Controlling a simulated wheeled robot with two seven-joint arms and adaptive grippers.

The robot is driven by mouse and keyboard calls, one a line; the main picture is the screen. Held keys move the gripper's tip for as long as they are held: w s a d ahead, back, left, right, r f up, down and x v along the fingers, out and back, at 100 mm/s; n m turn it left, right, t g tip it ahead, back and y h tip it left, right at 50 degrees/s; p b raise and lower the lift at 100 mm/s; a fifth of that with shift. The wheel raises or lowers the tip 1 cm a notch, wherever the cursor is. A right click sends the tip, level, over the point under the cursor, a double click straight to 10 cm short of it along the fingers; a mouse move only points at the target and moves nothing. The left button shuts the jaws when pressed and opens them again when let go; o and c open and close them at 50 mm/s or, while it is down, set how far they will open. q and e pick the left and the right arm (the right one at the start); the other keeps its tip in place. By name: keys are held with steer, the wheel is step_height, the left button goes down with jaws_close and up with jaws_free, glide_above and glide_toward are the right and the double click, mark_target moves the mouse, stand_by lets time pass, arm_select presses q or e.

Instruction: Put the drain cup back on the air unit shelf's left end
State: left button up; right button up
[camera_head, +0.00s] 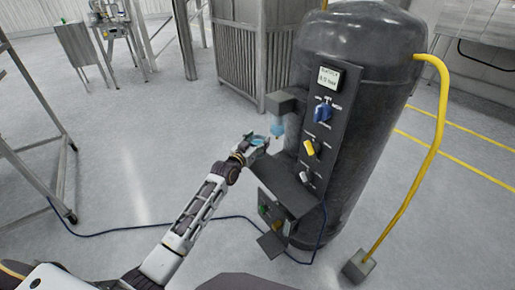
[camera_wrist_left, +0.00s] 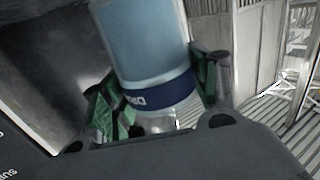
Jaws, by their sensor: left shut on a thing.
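My left gripper (camera_head: 257,142) is shut on the drain cup (camera_head: 258,141), at the upper left of the dark shelf (camera_head: 287,183) on the air unit in the head view. In the left wrist view the drain cup (camera_wrist_left: 145,50) is a clear, light blue cylinder with a dark blue lettered band, tilted between the green-padded fingers of the gripper (camera_wrist_left: 155,108). I cannot tell whether the cup touches the shelf. My right gripper is not in view.
A black tank (camera_head: 355,110) carries a panel with a gauge (camera_head: 329,77), a blue knob (camera_head: 322,112) and a yellow knob (camera_head: 311,148). A pale blue bowl (camera_head: 277,129) hangs under a grey block (camera_head: 283,102) near my gripper. An open box (camera_head: 277,212) sits below the shelf.

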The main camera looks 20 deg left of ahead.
arm_select(q)
steer(key=shift+f, duration=1.75)
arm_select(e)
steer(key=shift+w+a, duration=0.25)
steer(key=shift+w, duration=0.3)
arm_select(q)
steer(key=shift+f, duration=0.1)
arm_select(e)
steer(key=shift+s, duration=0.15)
arm_select(q)
steer(key=o, duration=1.1)
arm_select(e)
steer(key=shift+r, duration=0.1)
